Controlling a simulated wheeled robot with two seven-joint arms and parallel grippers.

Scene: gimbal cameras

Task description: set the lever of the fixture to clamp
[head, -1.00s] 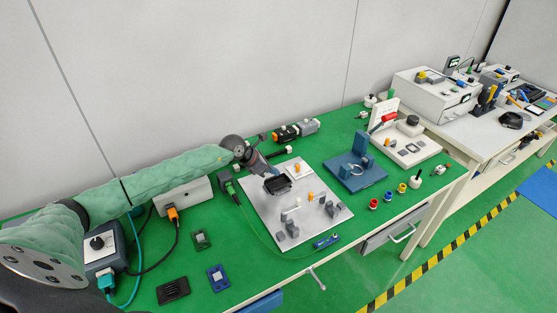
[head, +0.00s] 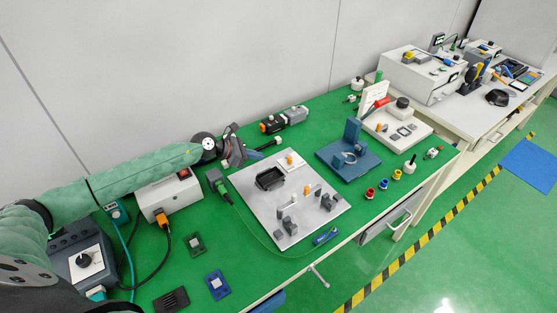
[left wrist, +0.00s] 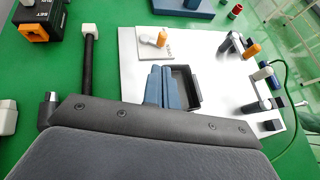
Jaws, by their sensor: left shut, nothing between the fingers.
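A grey plate fixture (head: 240,182) lies on the green bench. It carries a black tray (head: 269,180), an orange-topped part on a white pad (head: 293,164), and several dark grey clamp-like blocks (head: 289,225). I cannot tell which part is its lever. A black rod with a pale knob (head: 277,140) stands beyond the plate; it also shows in the left wrist view (left wrist: 89,62). My left gripper (head: 256,154) is near the plate's back left corner, apart from the tray. Its blue fingers (left wrist: 160,88) are shut and empty, overlapping the tray in the wrist view. My right gripper is out of view.
A blue stand (head: 350,152) is between the two fixtures. A white box (head: 168,194) and cables lie left of the plate.

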